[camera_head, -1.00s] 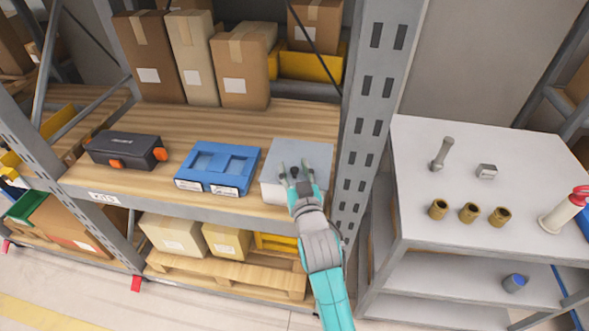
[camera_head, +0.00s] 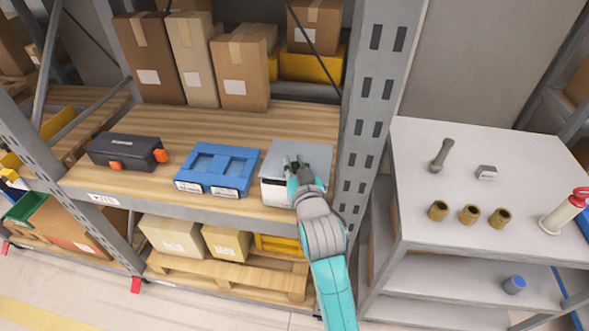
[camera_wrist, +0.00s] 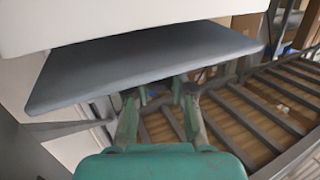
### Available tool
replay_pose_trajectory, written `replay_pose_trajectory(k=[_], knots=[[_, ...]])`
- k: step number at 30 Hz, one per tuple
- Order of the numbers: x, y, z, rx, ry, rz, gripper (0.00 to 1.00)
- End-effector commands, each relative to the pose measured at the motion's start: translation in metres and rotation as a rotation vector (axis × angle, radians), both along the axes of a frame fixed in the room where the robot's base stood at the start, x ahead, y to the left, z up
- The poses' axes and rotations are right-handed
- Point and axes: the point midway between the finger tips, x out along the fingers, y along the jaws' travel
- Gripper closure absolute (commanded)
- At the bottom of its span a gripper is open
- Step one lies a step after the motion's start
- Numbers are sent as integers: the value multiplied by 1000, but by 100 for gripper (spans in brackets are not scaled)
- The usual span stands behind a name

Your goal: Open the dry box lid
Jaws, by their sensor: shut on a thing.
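The dry box is a white box (camera_head: 274,193) with a grey lid (camera_head: 305,153), at the right end of the wooden shelf beside the rack post. My gripper (camera_head: 293,164) is at the front part of the lid, with its fingers close together. In the wrist view the lid shows as a grey slab (camera_wrist: 140,68), and my gripper (camera_wrist: 160,92) has its fingertips at the slab's edge, shut on it. The exact contact is hidden behind that edge. I cannot tell how far the lid is raised.
A blue case (camera_head: 217,168) lies just left of the dry box, and a black case with orange latches (camera_head: 127,152) lies farther left. Cartons (camera_head: 240,75) stand behind. The grey rack post (camera_head: 368,130) is close on the right. A table (camera_head: 420,165) holds several small parts.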

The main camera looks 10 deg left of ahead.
Motion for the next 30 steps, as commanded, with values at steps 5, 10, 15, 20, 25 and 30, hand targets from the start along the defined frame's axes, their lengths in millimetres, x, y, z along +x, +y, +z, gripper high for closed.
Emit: replay_pose_trajectory(k=[5, 10, 15, 20, 25, 30], knots=[[8, 0, 20, 5, 104, 0, 100], [15, 0, 33, 8, 211, 0, 100], [23, -1, 44, 12, 300, 0, 100], [28, -1, 50, 12, 360, 0, 100], [31, -1, 54, 14, 395, 1, 100], [32, -1, 54, 14, 407, 0, 100]])
